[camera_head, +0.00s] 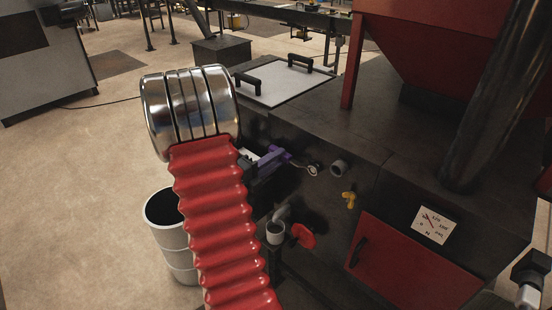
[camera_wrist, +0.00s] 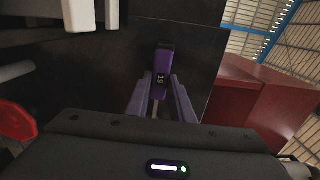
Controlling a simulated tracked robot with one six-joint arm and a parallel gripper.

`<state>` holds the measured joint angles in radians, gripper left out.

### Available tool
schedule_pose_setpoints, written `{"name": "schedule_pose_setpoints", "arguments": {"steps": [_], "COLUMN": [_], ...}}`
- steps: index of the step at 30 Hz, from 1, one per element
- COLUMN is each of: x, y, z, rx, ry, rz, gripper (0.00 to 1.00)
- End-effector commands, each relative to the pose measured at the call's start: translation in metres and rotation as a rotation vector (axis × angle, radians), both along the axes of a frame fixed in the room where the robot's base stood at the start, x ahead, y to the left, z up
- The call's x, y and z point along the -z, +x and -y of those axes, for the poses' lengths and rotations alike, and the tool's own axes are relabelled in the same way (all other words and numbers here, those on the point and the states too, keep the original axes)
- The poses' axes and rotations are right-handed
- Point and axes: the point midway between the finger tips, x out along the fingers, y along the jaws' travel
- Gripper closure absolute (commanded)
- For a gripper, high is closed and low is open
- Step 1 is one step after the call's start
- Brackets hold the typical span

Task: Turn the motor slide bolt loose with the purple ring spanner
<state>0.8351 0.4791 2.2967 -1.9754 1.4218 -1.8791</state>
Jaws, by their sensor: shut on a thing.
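My gripper (camera_head: 276,158) is at the front side of the dark machine (camera_head: 330,130), its fingers shut on the purple ring spanner. In the wrist view the spanner's purple handle (camera_wrist: 161,75), marked 19, shows between the two fingers and points away from my wrist. In the head view a pale metal ring end (camera_head: 313,170) shows just right of the fingers, close to the machine's side. I cannot make out the motor slide bolt, nor tell whether the ring sits around it. My arm hides part of the machine's left side.
Right of the spanner are a grey pipe stub (camera_head: 338,168) and a yellow valve (camera_head: 350,199). Below are a red handwheel (camera_head: 303,236) and a red door (camera_head: 410,265). A grey drum (camera_head: 177,240) stands left of the machine. Open floor (camera_head: 80,200) lies further left.

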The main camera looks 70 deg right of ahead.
Motion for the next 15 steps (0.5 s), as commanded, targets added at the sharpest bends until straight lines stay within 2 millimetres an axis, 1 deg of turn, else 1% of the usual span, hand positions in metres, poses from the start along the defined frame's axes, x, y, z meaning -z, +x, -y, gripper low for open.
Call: {"name": "schedule_pose_setpoints", "arguments": {"steps": [15], "x": [0.025], "y": [-0.003], "z": [-0.001], "rx": [0.004], "ry": [0.089], "rz": [-0.204], "gripper": [1.00]}}
